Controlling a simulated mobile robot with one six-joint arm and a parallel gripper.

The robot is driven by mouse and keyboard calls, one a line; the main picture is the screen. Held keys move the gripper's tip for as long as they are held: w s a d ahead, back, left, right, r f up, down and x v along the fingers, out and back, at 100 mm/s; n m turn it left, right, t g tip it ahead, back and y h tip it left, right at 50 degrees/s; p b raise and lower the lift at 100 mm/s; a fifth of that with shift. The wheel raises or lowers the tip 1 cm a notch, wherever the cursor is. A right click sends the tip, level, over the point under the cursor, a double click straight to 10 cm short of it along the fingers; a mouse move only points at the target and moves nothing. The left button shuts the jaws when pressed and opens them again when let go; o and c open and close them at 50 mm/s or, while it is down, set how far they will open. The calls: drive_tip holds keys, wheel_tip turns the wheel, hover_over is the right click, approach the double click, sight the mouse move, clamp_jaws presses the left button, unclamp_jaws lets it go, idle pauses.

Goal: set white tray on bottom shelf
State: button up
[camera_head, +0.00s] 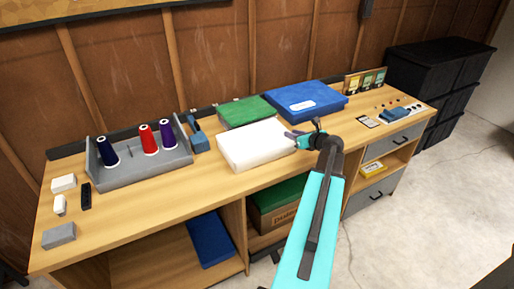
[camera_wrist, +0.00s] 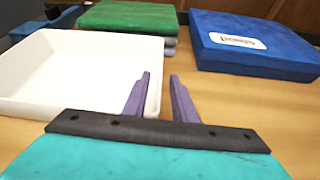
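The white tray (camera_head: 255,145) lies on the wooden bench top near its middle. In the wrist view the tray (camera_wrist: 60,75) is an empty, shallow, open box at the left. My gripper (camera_head: 296,138) is at the tray's right side. In the wrist view its two purple fingers (camera_wrist: 162,85) stand apart, with the left one overlapping the tray's right wall and the right one over bare wood. I cannot tell whether the wall is between them. The bottom shelf (camera_head: 165,268) under the bench has a blue flat item (camera_head: 210,240) at its right.
A green stack (camera_head: 245,111) and a blue case (camera_head: 305,101) lie behind the tray. A grey thread rack (camera_head: 140,172) with spools stands left. A brown box (camera_head: 272,218) with green contents sits under the bench. Drawers (camera_head: 370,195) are at the right. Bench top left of the tray is partly clear.

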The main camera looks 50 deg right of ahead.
sight(286, 139)
drive_tip(key=shift+p+x, duration=0.55)
drive_tip(key=shift+x, duration=2)
drive_tip(key=shift+c, duration=0.3)
clamp_jaws()
